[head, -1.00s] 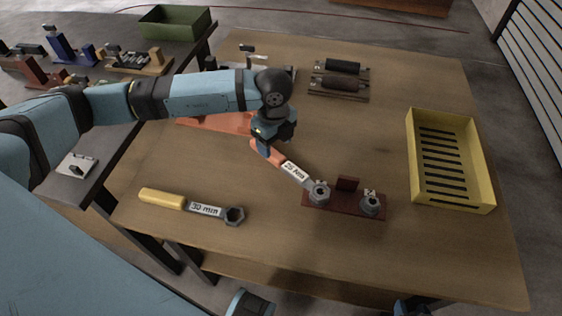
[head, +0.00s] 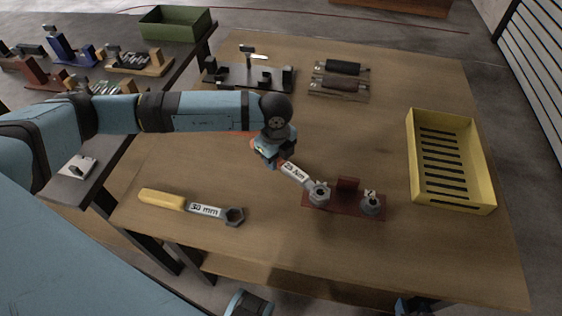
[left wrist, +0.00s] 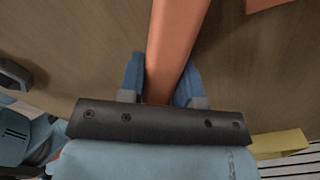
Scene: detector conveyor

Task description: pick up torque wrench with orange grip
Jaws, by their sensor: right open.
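The torque wrench with orange grip shows its label (head: 294,172) and its metal head in the head view. Its head lies by the left post of a dark red stand (head: 345,208). My left gripper (head: 268,160) is over the grip and hides most of it. In the left wrist view the orange grip (left wrist: 170,45) runs between the two blue fingers (left wrist: 160,85), which lie against both its sides. My right gripper (head: 412,306) is only partly in view at the bottom edge, away from the wrench.
A yellow-handled 30 mm wrench (head: 162,199) lies at the table's front left. A yellow slotted bin (head: 484,165) stands at the right. A black fixture (head: 235,78) and a holder with dark rollers (head: 338,95) are at the back. The table between stand and bin is clear.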

